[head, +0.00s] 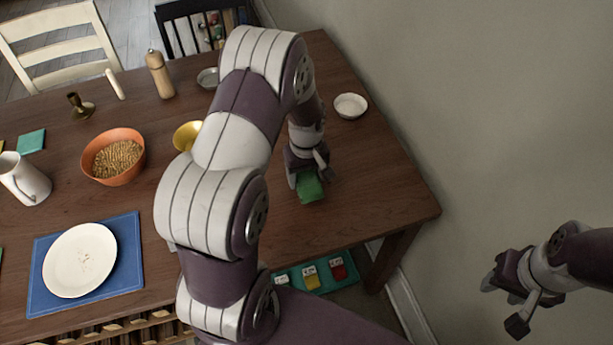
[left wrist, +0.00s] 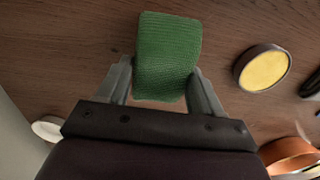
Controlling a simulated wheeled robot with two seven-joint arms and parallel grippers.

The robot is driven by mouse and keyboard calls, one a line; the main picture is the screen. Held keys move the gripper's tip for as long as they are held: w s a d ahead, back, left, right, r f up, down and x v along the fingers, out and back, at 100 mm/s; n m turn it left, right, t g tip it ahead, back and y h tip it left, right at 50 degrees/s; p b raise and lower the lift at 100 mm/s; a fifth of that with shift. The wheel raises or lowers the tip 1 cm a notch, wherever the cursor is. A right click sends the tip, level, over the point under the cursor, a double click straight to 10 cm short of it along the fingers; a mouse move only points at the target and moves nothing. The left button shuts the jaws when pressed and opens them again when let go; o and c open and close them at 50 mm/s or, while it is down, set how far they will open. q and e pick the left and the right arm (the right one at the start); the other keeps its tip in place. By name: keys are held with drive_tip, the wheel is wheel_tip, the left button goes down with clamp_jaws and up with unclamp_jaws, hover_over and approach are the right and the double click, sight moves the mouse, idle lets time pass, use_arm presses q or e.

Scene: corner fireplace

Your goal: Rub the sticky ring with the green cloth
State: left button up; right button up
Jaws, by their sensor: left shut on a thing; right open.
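My left gripper (head: 306,180) is shut on the green cloth (head: 310,187), low over the right part of the wooden table. In the left wrist view the cloth (left wrist: 167,55) is a folded, textured green block between the two fingers of the gripper (left wrist: 163,85). I cannot tell whether the cloth touches the tabletop. No sticky ring can be made out in either view; the cloth or my arm may hide it. My right gripper (head: 509,300) is open and empty, off the table at the lower right.
On the table (head: 375,190) are a small white bowl (head: 350,106), a yellow bowl (head: 187,135), an orange bowl of food (head: 113,156), a pepper mill (head: 159,74), a white jug (head: 24,180) and a plate (head: 80,260) on a blue mat. A wall (head: 500,110) stands at the right.

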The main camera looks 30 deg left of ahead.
use_arm(q)
wheel_tip(320, 180, up, 2)
drive_tip(key=shift+p, duration=0.65)
drive_tip(key=shift+r+p, duration=0.45)
drive_tip(key=shift+r, duration=0.1)
